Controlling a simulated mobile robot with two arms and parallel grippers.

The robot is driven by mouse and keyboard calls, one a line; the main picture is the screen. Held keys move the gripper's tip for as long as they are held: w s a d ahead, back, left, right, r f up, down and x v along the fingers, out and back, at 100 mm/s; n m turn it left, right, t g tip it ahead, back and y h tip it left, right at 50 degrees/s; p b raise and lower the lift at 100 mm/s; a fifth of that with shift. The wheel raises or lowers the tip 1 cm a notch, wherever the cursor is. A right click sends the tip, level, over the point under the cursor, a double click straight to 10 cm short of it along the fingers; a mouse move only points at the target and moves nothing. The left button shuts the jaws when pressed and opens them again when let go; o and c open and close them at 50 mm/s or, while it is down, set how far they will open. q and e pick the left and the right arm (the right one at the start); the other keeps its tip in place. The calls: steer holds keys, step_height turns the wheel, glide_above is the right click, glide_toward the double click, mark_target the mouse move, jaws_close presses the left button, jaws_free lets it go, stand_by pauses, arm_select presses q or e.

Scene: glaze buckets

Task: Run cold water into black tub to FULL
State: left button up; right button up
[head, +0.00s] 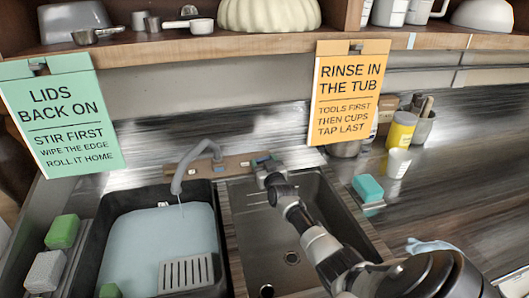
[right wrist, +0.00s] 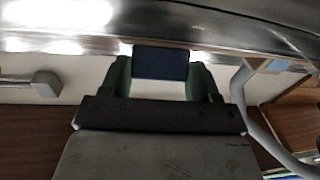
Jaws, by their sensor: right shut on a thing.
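The black tub (head: 96,238) stands in the left sink basin, with pale blue water (head: 150,245) spread wide inside it. I cannot make out a FULL mark. The grey spout (head: 178,180) curves over the tub, and a thin stream (head: 182,209) falls from it. My right gripper (head: 268,172) is at the blue-marked tap handle (head: 262,159), right of the spout. In the right wrist view, the fingers (right wrist: 160,80) close on both sides of the dark blue handle (right wrist: 160,62). My left gripper is not in view.
A grey slotted piece (head: 186,272) lies at the tub's front right. The right basin (head: 265,235) is empty. Green (head: 62,231) and grey (head: 45,272) blocks sit left; a teal sponge (head: 367,187) and cups stand right. Two signs hang from the shelf (head: 250,45) above.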

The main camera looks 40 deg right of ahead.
steer(key=shift+w+r+m+g+h+p, duration=0.15)
steer(key=shift+m+h+p, duration=0.1)
steer(key=shift+m+h, duration=0.2)
steer(key=shift+s+r+m+g+h+p, duration=0.1)
steer(key=shift+r+m+g+h+p, duration=0.1)
steer(key=shift+m+h, duration=0.2)
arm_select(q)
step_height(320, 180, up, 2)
arm_select(e)
steer(key=shift+f+m, duration=0.2)
steer(key=shift+m, duration=0.05)
steer(key=o, duration=0.9)
steer(key=shift+a+f, duration=0.1)
steer(key=p+v, duration=0.5)
steer(key=shift+r, duration=0.3)
arm_select(q)
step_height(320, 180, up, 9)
steer(key=p, duration=0.3)
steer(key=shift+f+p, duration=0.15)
steer(key=shift+p, duration=0.25)
arm_select(e)
glide_toward(263, 159)
steer(key=shift+s+a+f, duration=0.35)
steer(key=shift+s+a, duration=0.2)
steer(key=shift+s, duration=0.15)
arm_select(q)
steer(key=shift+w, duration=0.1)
